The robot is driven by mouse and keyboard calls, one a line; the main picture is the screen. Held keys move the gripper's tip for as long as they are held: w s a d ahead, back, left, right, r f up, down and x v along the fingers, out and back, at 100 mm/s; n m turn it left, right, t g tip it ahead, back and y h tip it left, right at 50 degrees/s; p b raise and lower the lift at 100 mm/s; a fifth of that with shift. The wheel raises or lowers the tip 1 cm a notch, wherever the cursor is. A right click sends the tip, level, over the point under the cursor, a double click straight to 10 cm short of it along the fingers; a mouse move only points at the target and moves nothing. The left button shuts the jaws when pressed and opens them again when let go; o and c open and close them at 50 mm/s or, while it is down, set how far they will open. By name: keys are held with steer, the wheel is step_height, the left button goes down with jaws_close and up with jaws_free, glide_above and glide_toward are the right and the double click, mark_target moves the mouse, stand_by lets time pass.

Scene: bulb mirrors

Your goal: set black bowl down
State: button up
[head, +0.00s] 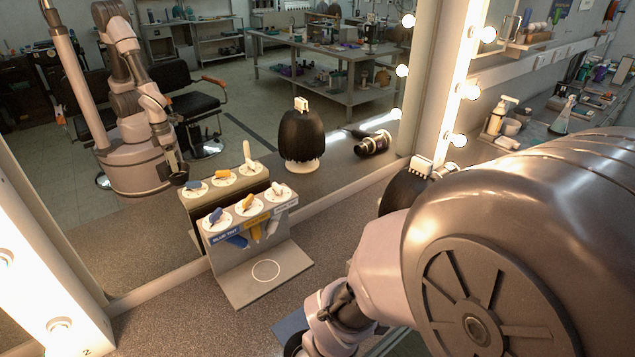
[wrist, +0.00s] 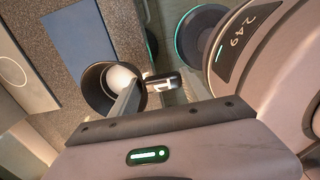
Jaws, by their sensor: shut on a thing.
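The black bowl (wrist: 91,97) is in the wrist view, left of centre, with something pale and rounded (wrist: 119,77) inside it. My gripper (wrist: 128,103) is shut on the bowl at its near side; one grey finger reaches over the opening. The bowl looks raised near the counter's front edge, beside the lower end of a blue mat (wrist: 75,48). I cannot tell its height. In the head view my arm hides the gripper, and only a dark curved bit of the bowl (head: 293,344) shows at the bottom, near the blue mat (head: 288,326).
A stand (head: 262,272) with a printed ring and blue, yellow and white tools is on the speckled counter (head: 180,310). A black-haired head form (head: 396,190) is partly behind my arm. The mirror behind reflects the stand, my arm and the room. Lit bulbs line the frame.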

steer(key=w+b, duration=0.1)
steer(key=w, duration=0.2)
steer(key=w+f+b, duration=0.1)
steer(key=w, duration=0.3)
steer(key=w+b, duration=0.1)
steer(key=w, duration=0.2)
steer(key=shift+w+d+f+b, duration=0.2)
steer(key=shift+d+b, duration=0.15)
steer(key=shift+d, duration=0.05)
steer(key=shift+w+f, duration=0.2)
steer(key=shift+f, duration=0.15)
step_height(320, 180, down, 3)
steer(key=shift+b, duration=1.25)
steer(key=shift+r, duration=0.1)
jaws_close()
steer(key=o, duration=1.4)
jaws_free()
steer(key=shift+o, duration=0.2)
